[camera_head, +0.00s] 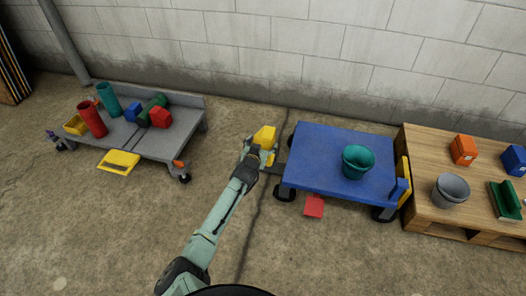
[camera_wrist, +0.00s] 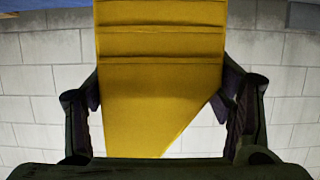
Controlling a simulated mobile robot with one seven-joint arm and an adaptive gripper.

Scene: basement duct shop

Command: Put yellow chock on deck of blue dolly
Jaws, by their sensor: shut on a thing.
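The yellow chock (camera_head: 265,136) is held in my gripper (camera_head: 258,152), just left of the blue dolly in the head view. In the wrist view the chock (camera_wrist: 158,75) fills the middle between the two dark fingers of my gripper (camera_wrist: 160,112). The gripper is shut on it, and the pale block wall shows behind. The blue dolly (camera_head: 318,160) has a flat blue deck with a teal bucket (camera_head: 357,161) on its right part. The left and middle of the deck are bare. The chock appears apart from the deck; its height over it is hard to tell.
A grey cart (camera_head: 150,146) at left carries red, teal, green and blue pieces. A wooden pallet (camera_head: 420,166) at right holds a grey bucket (camera_head: 450,190) and several blocks. A red piece (camera_head: 314,206) lies on the floor before the dolly. The block wall stands behind.

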